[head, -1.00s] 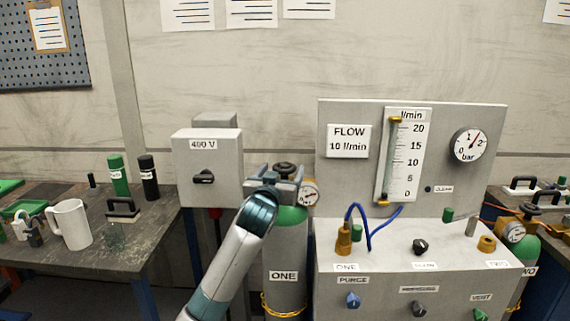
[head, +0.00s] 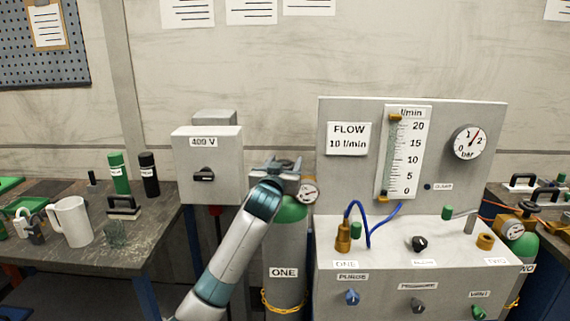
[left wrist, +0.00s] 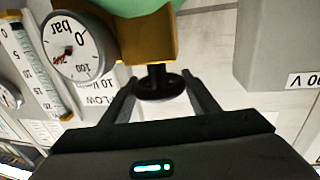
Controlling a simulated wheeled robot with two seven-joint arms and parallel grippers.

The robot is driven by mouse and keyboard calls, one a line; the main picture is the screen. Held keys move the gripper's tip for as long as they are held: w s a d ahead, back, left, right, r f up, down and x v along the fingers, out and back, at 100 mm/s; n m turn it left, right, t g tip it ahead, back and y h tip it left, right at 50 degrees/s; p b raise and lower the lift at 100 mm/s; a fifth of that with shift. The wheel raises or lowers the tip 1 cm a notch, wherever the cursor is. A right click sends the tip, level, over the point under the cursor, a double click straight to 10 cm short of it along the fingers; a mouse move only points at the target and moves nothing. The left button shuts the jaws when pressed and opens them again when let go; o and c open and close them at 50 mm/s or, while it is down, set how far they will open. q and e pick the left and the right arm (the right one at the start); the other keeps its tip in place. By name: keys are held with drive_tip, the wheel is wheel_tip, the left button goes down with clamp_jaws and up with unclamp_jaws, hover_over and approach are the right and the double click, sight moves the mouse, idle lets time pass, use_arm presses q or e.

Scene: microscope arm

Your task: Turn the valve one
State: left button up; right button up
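Cylinder ONE (head: 284,245), grey with a green shoulder, stands left of the flow panel. Its valve has a brass body (left wrist: 150,32) and a black round handwheel (left wrist: 160,88), seen upside down in the left wrist view. My left gripper (head: 284,165) is at the top of the cylinder and hides the handwheel in the head view. In the left wrist view its two fingers (left wrist: 160,84) stand apart, one on each side of the handwheel; I cannot tell if they touch it. A round gauge (left wrist: 75,45) sits beside the valve. My right gripper is not in view.
The 400 V box (head: 207,165) is close on the left of the valve. The flow panel (head: 335,190) and its console (head: 390,270) are close on the right. A workbench (head: 60,250) with a mug (head: 72,222) is at the left. Cylinder TWO (head: 527,247) is at the far right.

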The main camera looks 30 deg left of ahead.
use_arm(q)
drive_tip(key=shift+n+y, duration=0.3)
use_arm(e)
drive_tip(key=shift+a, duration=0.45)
use_arm(q)
drive_tip(key=shift+y, duration=0.3)
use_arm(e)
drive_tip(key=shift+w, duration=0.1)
use_arm(q)
drive_tip(key=shift+n+g+y, duration=0.4)
drive_tip(key=shift+g, duration=0.1)
drive_tip(key=shift+f+n+g+y+b, duration=0.1)
drive_tip(key=shift+n+g+y+b, duration=0.6)
drive_tip(key=shift+y, duration=0.4)
drive_tip(key=n+g+y+b, duration=0.1)
drive_tip(key=n+y+b, duration=0.1)
drive_tip(key=shift+a+g+b, duration=0.1)
drive_tip(key=shift+g+b, duration=0.2)
drive_tip(key=shift+g, duration=0.1)
drive_tip(key=shift+s+n+g+y, duration=0.1)
drive_tip(key=shift+n+g+y, duration=0.3)
drive_tip(key=shift+y, duration=0.1)
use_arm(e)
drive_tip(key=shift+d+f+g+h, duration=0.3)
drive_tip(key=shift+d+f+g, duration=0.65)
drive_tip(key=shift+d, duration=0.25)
use_arm(q)
drive_tip(key=o, duration=1)
